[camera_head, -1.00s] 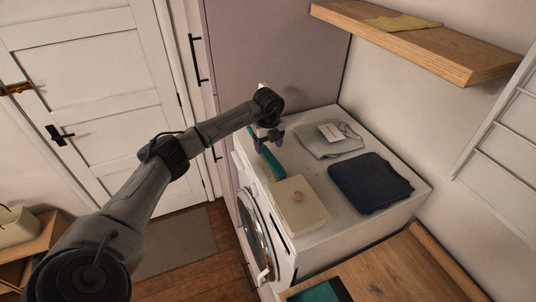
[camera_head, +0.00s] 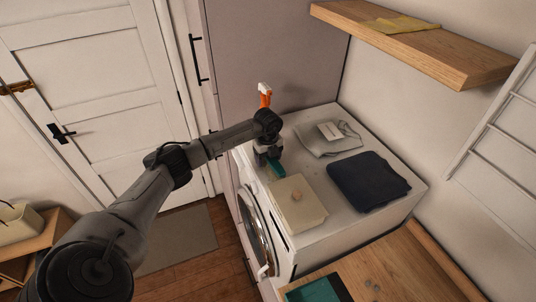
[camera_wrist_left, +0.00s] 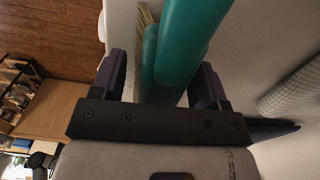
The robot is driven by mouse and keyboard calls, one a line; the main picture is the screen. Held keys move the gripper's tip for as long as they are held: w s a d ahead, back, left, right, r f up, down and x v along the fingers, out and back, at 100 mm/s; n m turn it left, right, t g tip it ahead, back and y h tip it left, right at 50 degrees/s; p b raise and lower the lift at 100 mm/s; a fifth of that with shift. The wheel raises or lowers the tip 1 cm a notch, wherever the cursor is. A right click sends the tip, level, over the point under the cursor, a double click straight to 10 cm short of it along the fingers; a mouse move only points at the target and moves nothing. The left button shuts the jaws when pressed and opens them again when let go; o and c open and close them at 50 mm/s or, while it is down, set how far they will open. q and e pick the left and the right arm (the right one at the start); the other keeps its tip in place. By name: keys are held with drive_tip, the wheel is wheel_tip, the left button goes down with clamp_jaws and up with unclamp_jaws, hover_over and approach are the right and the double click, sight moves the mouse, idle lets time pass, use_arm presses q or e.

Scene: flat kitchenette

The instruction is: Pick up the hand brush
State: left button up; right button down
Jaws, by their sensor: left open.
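The hand brush (camera_head: 275,169) is teal and lies on the white washing machine's top, near its front edge. My gripper hides much of it in the head view. In the left wrist view its teal body (camera_wrist_left: 188,45) and pale bristles (camera_wrist_left: 144,28) show large. My left gripper (camera_head: 268,159) is low over the brush. In the left wrist view the open dark fingers (camera_wrist_left: 158,82) stand on either side of the teal body. I cannot tell whether they touch it. My right gripper is not in view.
A cream box (camera_head: 300,212) with a round knob sits beside the brush on the washing machine (camera_head: 345,222). Grey cloth (camera_head: 325,142) and dark folded cloth (camera_head: 368,181) lie behind. An orange thing with a white top (camera_head: 265,96) shows beyond my wrist. A wooden shelf (camera_head: 425,48) hangs above.

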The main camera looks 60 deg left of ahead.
use_arm(q)
drive_tip(key=c, duration=1.1)
drive_tip(key=shift+c, duration=0.2)
drive_tip(key=shift+r, duration=0.15)
wheel_tip(320, 180, up, 10)
drive_tip(key=shift+f+b, duration=0.1)
drive_tip(key=shift+b, duration=1)
